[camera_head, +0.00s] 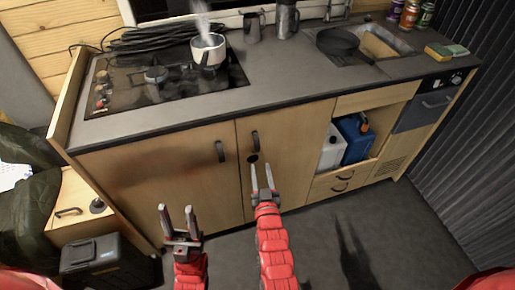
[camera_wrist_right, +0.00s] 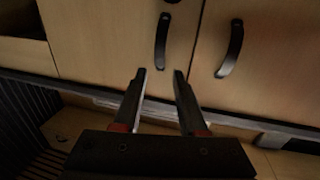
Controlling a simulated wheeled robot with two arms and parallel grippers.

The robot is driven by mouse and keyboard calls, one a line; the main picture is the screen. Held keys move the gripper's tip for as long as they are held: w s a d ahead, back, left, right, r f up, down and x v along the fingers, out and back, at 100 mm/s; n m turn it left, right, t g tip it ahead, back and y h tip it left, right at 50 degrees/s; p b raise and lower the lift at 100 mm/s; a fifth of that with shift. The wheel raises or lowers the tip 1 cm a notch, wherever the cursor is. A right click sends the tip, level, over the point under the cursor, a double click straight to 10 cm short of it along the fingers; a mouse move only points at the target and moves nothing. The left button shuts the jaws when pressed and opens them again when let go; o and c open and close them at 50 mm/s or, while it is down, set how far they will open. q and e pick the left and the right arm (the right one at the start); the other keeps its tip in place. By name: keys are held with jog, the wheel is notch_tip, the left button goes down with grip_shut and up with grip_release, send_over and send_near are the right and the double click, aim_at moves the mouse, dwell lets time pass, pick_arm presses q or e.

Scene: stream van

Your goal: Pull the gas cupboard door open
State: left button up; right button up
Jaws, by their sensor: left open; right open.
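Two wooden cupboard doors stand under the counter, both closed; no label shows which is the gas one. The left door (camera_head: 150,180) has a dark handle (camera_head: 220,151). The right door (camera_head: 295,150) has a dark handle (camera_head: 255,141) with a round black fitting (camera_head: 253,158) below it. My right gripper (camera_head: 261,165) is open in front of the right door. In the right wrist view, that door's handle (camera_wrist_right: 162,42) lies just beyond the open fingertips (camera_wrist_right: 160,72), apart from them. My left gripper (camera_head: 176,208) is open and empty, low before the left door.
A steaming pot (camera_head: 208,50) stands on the hob (camera_head: 130,86). An open shelf right of the doors holds a blue canister (camera_head: 356,138) and a white one (camera_head: 332,150). A dark box (camera_head: 103,262) stands at lower left. The floor (camera_head: 370,225) at right is clear.

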aim_at(257, 146)
jog(key=w, duration=0.6)
jog(key=w+a, duration=0.1)
jog(key=w, duration=0.2)
jog(key=shift+w, duration=0.15)
jog(key=shift+c, duration=0.3)
jog(key=shift+r, duration=0.1)
grip_shut()
dwell(0.6)
